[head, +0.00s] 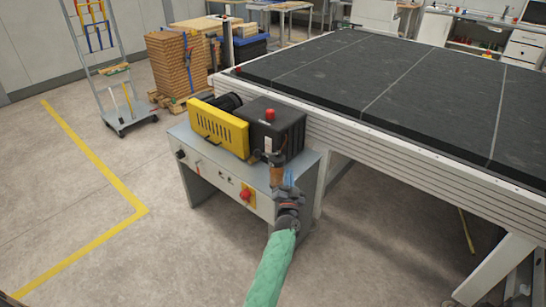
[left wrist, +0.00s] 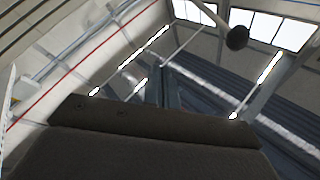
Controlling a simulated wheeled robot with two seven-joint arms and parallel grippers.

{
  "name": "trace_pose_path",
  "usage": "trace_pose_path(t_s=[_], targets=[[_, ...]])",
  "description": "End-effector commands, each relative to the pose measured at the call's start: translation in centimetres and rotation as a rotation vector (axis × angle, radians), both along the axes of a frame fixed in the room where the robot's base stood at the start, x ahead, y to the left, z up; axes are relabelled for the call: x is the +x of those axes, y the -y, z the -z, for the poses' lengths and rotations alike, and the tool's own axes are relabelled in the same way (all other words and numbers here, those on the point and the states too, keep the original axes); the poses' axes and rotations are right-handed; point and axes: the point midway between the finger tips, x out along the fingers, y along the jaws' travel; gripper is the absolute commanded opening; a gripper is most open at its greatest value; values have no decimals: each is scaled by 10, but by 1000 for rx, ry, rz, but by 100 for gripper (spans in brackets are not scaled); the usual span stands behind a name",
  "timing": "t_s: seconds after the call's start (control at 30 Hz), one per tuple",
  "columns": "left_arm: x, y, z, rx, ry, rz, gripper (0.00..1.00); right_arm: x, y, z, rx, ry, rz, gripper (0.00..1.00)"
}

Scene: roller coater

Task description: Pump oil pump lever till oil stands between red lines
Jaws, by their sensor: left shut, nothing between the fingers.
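The oil pump unit stands on a grey cabinet, with a small amber-brown cylinder (head: 277,175) at its right front that looks like the oil glass. Its red lines and oil level are too small to read. My left gripper (head: 289,181) is shut and empty, pointing up close beside the cylinder; I cannot tell whether they touch. In the left wrist view a dark round knob (left wrist: 237,38) on a pale rod shows at upper right, apart from the narrow fingers (left wrist: 163,88); it may be the lever's end. In the head view the lever is not clear. My right gripper is not in view.
The grey cabinet (head: 204,170) carries a yellow guard (head: 218,126), a black housing (head: 277,128) with a red cap, and a red knob on its front. A large black-topped table (head: 400,85) borders it on the right. Open floor (head: 80,215) lies left.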

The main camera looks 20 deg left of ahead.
Motion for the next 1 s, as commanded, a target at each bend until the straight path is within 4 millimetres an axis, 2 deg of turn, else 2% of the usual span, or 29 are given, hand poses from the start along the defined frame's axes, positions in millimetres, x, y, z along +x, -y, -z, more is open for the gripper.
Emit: trace_pose_path(t_s=[0.2, 0.4, 0.63, 1.0], targets=[[-14, -24, -15, 199, 10, -226, 0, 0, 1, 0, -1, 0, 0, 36], [-24, -35, -22, 373, -26, -385, 0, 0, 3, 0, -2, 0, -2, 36], [-25, -36, -23, 480, -66, -444, 0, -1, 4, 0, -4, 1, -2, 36], [-25, -36, -22, 492, -71, -447, 0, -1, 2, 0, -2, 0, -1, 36]])
